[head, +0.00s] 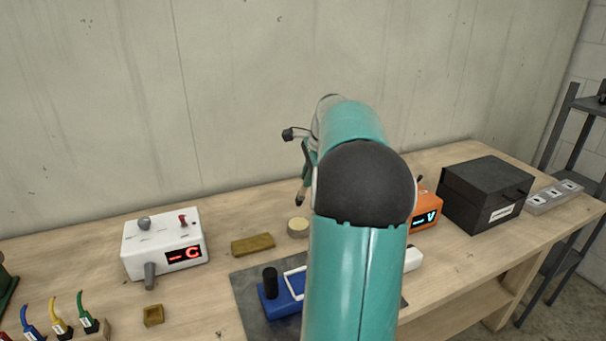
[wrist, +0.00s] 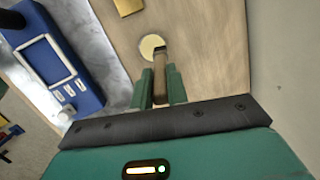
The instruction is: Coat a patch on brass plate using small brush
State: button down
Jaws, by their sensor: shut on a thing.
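My gripper (wrist: 160,86) is shut on the brown handle of the small brush (wrist: 161,65). In the head view the brush (head: 300,198) points down with its dark tip just above and behind a small round pot (head: 298,227) with a cream top. In the wrist view the brush end overlaps the pot's pale disc (wrist: 151,46); the tip appears apart from it in the head view. The brass plate (head: 253,244) lies flat on the bench left of the pot, and its edge shows in the wrist view (wrist: 128,5). My arm hides part of the bench.
A blue device (head: 281,297) stands on a dark mat (head: 245,291) in front. A white box with a red display (head: 164,244) is left. An orange meter (head: 426,213) and a black box (head: 486,194) stand right. A small brass-coloured block (head: 153,315) lies front left.

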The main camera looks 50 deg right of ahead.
jog(key=shift+w+f, duration=0.1)
jog(key=shift+f, duration=2.95)
jog(key=shift+f, duration=0.55)
jog(key=shift+r, duration=0.1)
jog(key=shift+r, duration=3.45)
